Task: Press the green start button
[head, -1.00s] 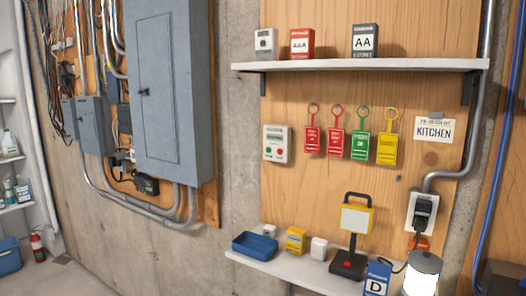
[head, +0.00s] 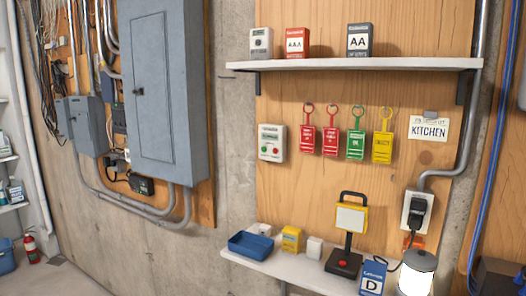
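A small pale control box (head: 272,143) is fixed to the plywood panel, left of the row of hanging tags. It has a small display near its top and two small round buttons below. The green button (head: 264,150) is on the left and a red button (head: 276,151) is on the right. Nothing covers the box or its buttons. Neither of my grippers shows in the head view.
An upper shelf (head: 350,65) with battery boxes juts out above the control box. Red, green and yellow tags (head: 383,146) hang to its right. A lower shelf (head: 290,270) holds a blue tray (head: 251,245), small boxes, a work lamp (head: 351,217) and a lit lantern (head: 416,275).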

